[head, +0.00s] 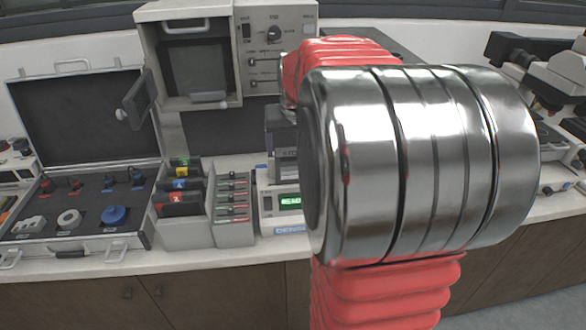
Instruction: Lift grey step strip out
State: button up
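A small light grey piece with a stepped outline, which looks like the grey step strip (28,224), lies at the front left of the open case (72,247) in the head view. It is small, and I cannot tell how deep it sits in the dark insert. A pale ring (69,219) and a blue round piece (114,215) lie to its right in the same insert. My arm's steel joint and red sleeve fill the centre right of the picture. My gripper is not in view, so its distance from the strip and its hold are hidden.
A press-like cabinet (272,62) with its small door (138,97) swung open stands behind. Racks (235,232) with coloured tabs and a device with a green display (290,203) stand right of the case. A microscope (560,75) is far right. My arm hides the middle bench.

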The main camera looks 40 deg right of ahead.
jog(key=c, duration=1.3)
notch_tip(320, 180, up, 18)
dwell(0.6)
